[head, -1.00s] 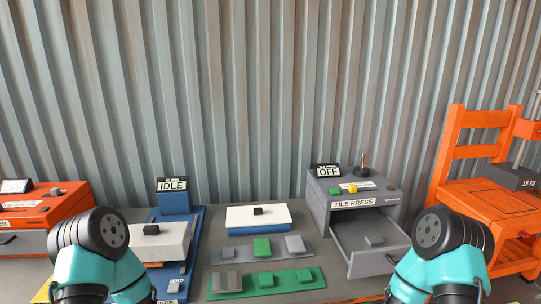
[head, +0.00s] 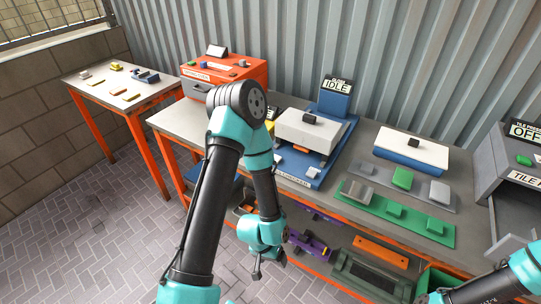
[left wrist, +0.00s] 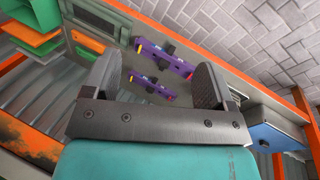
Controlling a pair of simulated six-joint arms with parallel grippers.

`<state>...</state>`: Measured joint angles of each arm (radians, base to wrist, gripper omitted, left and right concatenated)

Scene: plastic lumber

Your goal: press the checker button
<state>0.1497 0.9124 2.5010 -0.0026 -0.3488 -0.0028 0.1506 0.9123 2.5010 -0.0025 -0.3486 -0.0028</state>
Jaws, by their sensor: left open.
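The checker is a blue machine (head: 330,160) on the bench, with a sign reading IDLE (head: 337,86) on its back post. A pale block with a black knob (head: 310,118) sits on it, and a small orange part shows under its front edge. I cannot make out which part is the button. My left gripper (head: 258,271) hangs low in front of the bench, below and left of the checker. In the left wrist view it (left wrist: 158,88) is open and empty, facing the lower shelf.
Purple tools (head: 310,244) lie on the shelf under the bench. An orange drawer unit (head: 232,75) stands left of the checker. A white-topped blue box (head: 412,150) and a green tile strip (head: 398,212) lie to its right. My left arm partly covers the bench's left part.

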